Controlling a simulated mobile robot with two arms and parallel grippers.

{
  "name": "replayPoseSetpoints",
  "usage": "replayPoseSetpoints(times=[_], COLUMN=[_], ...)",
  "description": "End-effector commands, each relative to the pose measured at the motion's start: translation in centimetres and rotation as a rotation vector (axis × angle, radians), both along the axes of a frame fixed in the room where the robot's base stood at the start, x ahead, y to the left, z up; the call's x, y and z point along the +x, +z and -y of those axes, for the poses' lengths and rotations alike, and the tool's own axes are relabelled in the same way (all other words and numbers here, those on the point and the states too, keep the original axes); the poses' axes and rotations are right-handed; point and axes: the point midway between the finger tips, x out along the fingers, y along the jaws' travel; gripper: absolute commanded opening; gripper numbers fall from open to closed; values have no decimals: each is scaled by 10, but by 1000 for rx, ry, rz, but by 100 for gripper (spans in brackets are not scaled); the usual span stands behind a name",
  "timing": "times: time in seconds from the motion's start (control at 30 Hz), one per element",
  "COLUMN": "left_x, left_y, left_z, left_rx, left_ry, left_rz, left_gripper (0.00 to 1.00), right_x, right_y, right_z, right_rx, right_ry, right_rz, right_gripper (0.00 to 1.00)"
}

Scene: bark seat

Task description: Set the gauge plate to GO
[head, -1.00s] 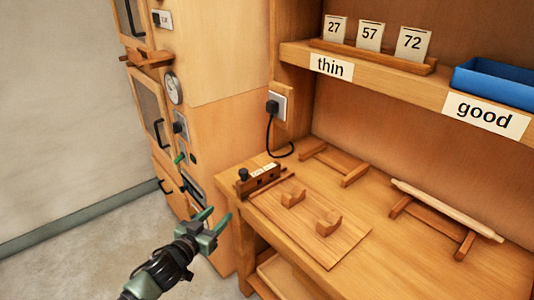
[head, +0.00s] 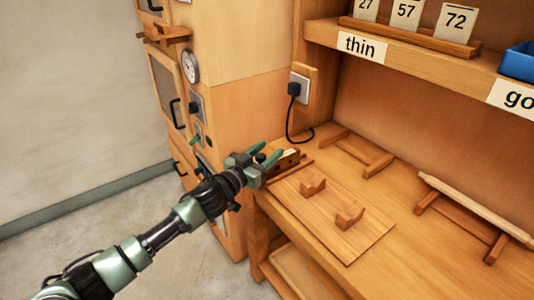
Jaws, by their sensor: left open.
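The gauge block (head: 289,158), a small wooden piece with a pale label and a dark knob (head: 260,157), stands at the left end of the bench. My gripper partly covers it, and I cannot read the label. My left gripper (head: 265,167) is open, with its green fingers at the knob end of the block. I cannot tell whether the fingers touch the knob. My right gripper is not in view.
A wooden board (head: 335,222) with two small wooden blocks lies on the bench (head: 420,255). A black cord hangs from the wall socket (head: 299,88) behind the gauge. A rod (head: 475,208) rests on a stand at right. Number cards stand on the shelf marked "thin" (head: 361,46).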

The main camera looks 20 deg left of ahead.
Motion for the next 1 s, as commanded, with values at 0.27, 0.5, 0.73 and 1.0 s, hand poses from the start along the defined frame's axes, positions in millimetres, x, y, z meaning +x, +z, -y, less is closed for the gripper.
replayPoseSetpoints(times=[0.27, 0.5, 0.73, 1.0], left_x=[0, 0, 0, 0], left_y=[0, 0, 0, 0], left_z=[0, 0, 0, 0], left_rx=[0, 0, 0, 0], left_ry=[0, 0, 0, 0], left_rz=[-1, -1, -1, -1], left_gripper=[23, 0, 0, 0], right_x=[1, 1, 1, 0], right_y=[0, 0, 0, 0], right_z=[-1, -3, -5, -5], right_rx=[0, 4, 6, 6], right_ry=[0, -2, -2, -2], right_rz=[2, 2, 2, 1], right_gripper=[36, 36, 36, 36])
